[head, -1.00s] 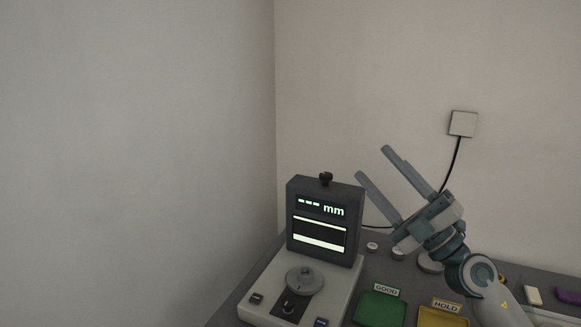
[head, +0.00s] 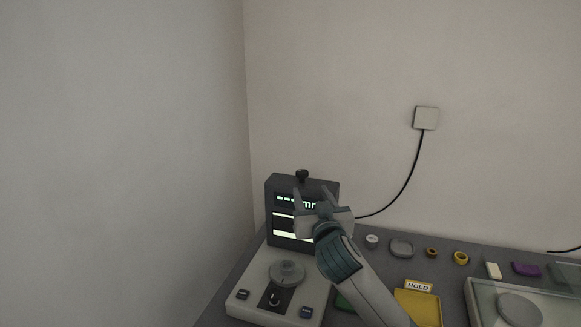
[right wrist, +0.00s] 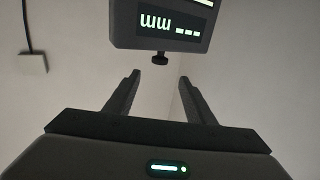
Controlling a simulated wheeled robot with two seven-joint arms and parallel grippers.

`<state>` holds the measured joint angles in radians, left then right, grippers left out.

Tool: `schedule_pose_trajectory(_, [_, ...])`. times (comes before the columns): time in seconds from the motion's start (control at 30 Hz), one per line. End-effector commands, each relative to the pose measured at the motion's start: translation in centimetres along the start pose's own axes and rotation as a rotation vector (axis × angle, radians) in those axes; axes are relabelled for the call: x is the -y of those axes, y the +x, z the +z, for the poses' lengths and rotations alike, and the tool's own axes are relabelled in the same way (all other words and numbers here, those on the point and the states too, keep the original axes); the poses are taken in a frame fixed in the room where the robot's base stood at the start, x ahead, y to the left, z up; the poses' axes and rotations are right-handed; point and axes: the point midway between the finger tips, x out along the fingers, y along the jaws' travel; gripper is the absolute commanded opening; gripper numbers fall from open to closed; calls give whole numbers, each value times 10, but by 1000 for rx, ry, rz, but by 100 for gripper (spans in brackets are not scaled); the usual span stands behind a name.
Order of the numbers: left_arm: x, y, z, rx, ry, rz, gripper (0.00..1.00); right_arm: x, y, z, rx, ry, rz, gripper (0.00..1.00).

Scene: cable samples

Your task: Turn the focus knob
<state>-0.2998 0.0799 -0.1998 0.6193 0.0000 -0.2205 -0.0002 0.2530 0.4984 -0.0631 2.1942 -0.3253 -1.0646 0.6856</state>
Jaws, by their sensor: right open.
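The focus knob (head: 302,175) is a small black knob on top of the dark measuring device (head: 273,191), whose lit screen reads "mm" with dashes. In the right wrist view the device appears upside down, and the knob (right wrist: 160,59) sits centred beyond the fingertips. My right gripper (head: 314,192) is open and empty, in front of the device's screen and just below the knob in the head view. Its two fingers (right wrist: 159,78) point towards the knob with a gap on each side, not touching it. My left gripper is not in view.
The device's pale base (head: 250,291) carries a round grey stage (head: 287,272) and small buttons. A yellow HOLD tray (head: 419,306), several rings and discs and a glass-sided case (head: 478,294) stand to the right. My right arm mostly hides a green tray. A wall socket (head: 426,118) has a black cable.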

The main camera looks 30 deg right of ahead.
Motion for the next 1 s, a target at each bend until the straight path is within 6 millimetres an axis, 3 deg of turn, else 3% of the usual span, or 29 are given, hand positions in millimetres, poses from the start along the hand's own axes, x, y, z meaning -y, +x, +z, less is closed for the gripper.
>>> schedule_pose_trajectory(0.47, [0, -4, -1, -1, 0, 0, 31, 0, 11, -2, -3, -2, 1, 50])
schedule_pose_trajectory(1.0, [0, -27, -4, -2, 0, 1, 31, -1, 87, -4, -4, -3, 2, 50])
